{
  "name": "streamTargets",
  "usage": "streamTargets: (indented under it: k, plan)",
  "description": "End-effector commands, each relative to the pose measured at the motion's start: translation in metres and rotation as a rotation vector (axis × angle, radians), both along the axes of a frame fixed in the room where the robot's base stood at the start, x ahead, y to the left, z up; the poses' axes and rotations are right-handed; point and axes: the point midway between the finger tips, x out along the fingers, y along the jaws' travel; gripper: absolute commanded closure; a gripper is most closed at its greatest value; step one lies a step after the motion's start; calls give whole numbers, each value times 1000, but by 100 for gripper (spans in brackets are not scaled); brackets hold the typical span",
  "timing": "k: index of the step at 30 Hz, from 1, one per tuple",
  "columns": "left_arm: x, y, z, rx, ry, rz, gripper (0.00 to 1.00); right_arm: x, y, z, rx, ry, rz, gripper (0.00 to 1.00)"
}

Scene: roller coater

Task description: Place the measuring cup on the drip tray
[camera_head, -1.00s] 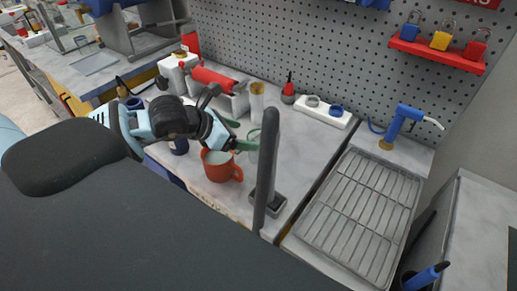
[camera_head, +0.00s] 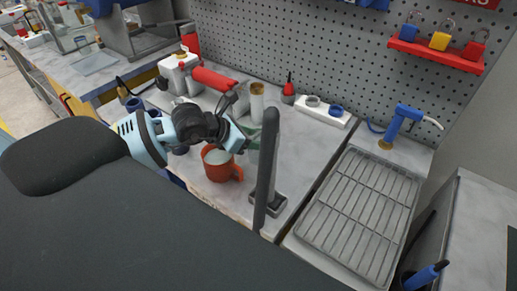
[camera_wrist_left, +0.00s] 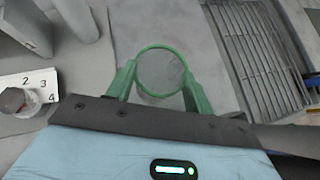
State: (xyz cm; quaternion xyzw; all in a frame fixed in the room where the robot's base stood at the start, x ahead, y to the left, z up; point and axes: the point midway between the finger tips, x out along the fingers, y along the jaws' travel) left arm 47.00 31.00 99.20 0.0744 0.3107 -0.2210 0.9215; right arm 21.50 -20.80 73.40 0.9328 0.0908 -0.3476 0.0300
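The measuring cup (camera_wrist_left: 160,72), clear with a green rim, stands between the two green fingers of my left gripper in the left wrist view. The fingers (camera_wrist_left: 161,88) reach both sides of the rim; whether they press on it cannot be told. In the head view my left gripper (camera_head: 247,139) is beside the cup, which is partly hidden by a dark post. The drip tray (camera_head: 360,215), a grey tray with a wire grid, lies empty at the right. Its grid also shows at upper right in the left wrist view (camera_wrist_left: 262,55). My right gripper is not in view.
An orange mug (camera_head: 222,166) stands just in front of my left gripper. The dark upright post (camera_head: 266,165) stands between the cup and the tray.

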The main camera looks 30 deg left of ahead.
Motion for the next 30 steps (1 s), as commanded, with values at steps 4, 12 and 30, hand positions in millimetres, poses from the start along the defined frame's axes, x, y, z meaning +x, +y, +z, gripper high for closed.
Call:
streamTargets:
  k: [4, 12, 30]
  plan:
    - [0, 0, 0, 0, 0, 0, 75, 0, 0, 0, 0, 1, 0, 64]
    - [0, 0, 1, 0, 0, 0, 87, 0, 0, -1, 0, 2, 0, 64]
    - [1, 0, 87, 1, -3, 0, 87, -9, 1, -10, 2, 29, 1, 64]
